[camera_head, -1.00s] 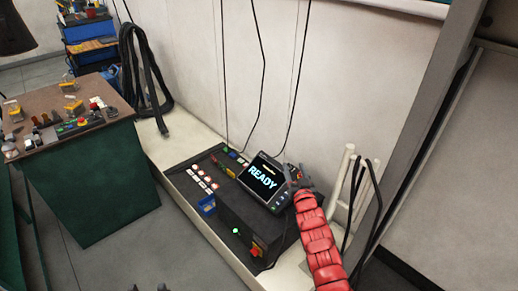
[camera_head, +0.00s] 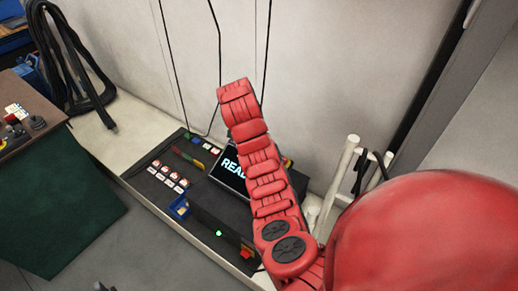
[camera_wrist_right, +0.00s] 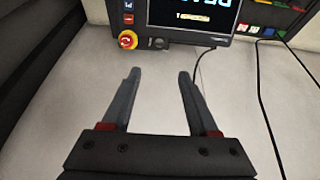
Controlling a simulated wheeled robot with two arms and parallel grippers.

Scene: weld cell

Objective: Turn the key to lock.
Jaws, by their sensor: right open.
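The control unit with a lit screen (camera_head: 228,172) stands on the bench, partly hidden behind my red right arm in the head view. The right wrist view shows the screen (camera_wrist_right: 195,14) upside down. A red and yellow emergency stop (camera_wrist_right: 128,40) is at its edge, and beside it is a small dark fitting (camera_wrist_right: 158,43). I cannot tell whether this is the key. My right gripper (camera_wrist_right: 159,75) is open and empty, its fingers pointing towards the fitting, apart from it. The head view does not show its fingers. A small tip at the bottom edge may be my left gripper (camera_head: 104,287).
A black panel holds several white-and-red labelled parts (camera_head: 167,174), a blue bin (camera_head: 180,208) and a red switch (camera_head: 247,254). White posts (camera_head: 343,165) with black cable stand right. Black cables hang on the wall. A green cabinet (camera_head: 65,215) is left.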

